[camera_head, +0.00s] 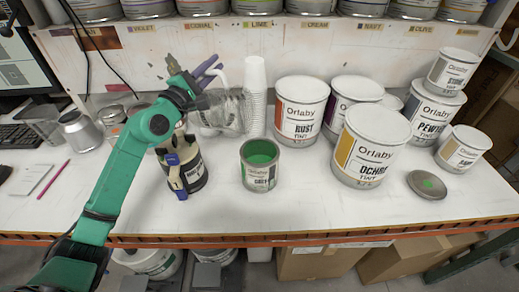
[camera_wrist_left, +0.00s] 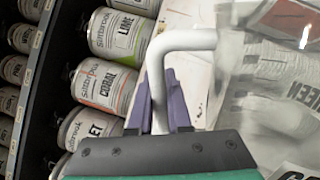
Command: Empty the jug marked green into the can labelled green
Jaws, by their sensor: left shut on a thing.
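The jug (camera_head: 228,112) is clear and greyish with a white handle. My left gripper (camera_head: 209,73) has its purple fingers shut on that handle. In the left wrist view the fingers (camera_wrist_left: 168,103) close around the handle (camera_wrist_left: 158,75), and the jug body (camera_wrist_left: 270,85) shows part of the word GREEN. The jug is left of and behind the green can; its exact tilt and contents are unclear. The can labelled green (camera_head: 259,178) stands open and upright on the bench, with green paint inside. My right gripper is not in view.
A stack of white cups (camera_head: 256,92) is behind the green can. The rust (camera_head: 300,115) and ochre (camera_head: 366,150) cans stand to its right. A loose lid (camera_head: 427,184) lies right. The bench front is clear.

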